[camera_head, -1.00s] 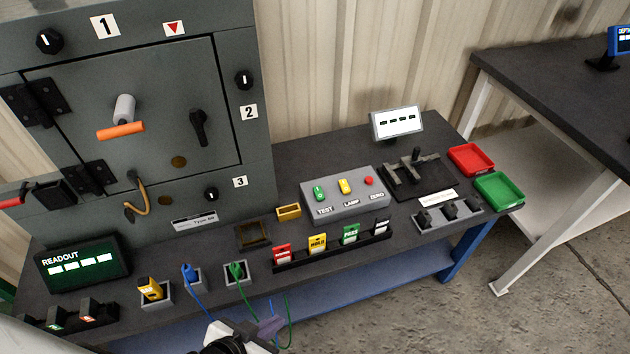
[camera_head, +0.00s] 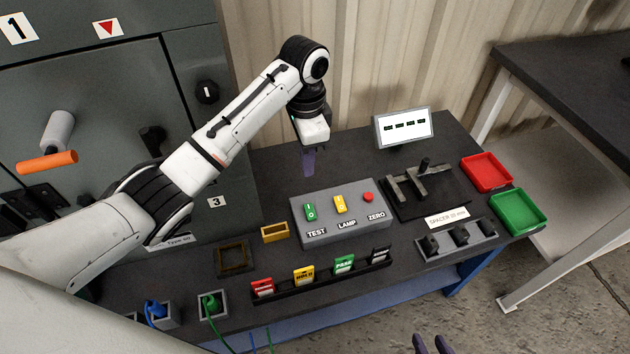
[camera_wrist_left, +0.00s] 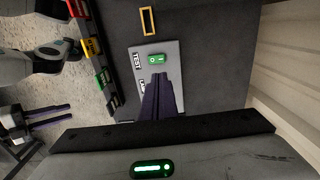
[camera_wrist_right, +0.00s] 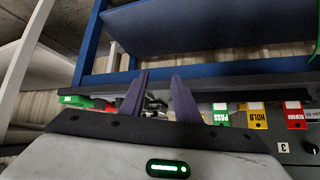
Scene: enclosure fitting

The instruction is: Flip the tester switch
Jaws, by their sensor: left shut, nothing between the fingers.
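The tester is a grey box (camera_head: 345,230) on the table with a green TEST switch (camera_head: 310,212), a yellow LAMP switch (camera_head: 340,205) and a red ZERO button (camera_head: 368,197). My left gripper (camera_head: 308,168) is shut and empty, pointing down above the back of the box, near the TEST switch. In the left wrist view, the shut fingertips (camera_wrist_left: 158,76) appear just beside the green switch (camera_wrist_left: 157,59) and cover the LAMP switch. Contact cannot be told. My right gripper (camera_head: 432,345) shows at the bottom edge, away from the tester. Its fingers (camera_wrist_right: 158,80) are apart and empty.
A rack of coloured tags (camera_head: 322,276) stands in front of the tester. A fixture with a lever (camera_head: 425,190), a white display (camera_head: 404,128), and red (camera_head: 487,172) and green (camera_head: 518,210) trays are to the right. A grey cabinet (camera_head: 100,90) stands left.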

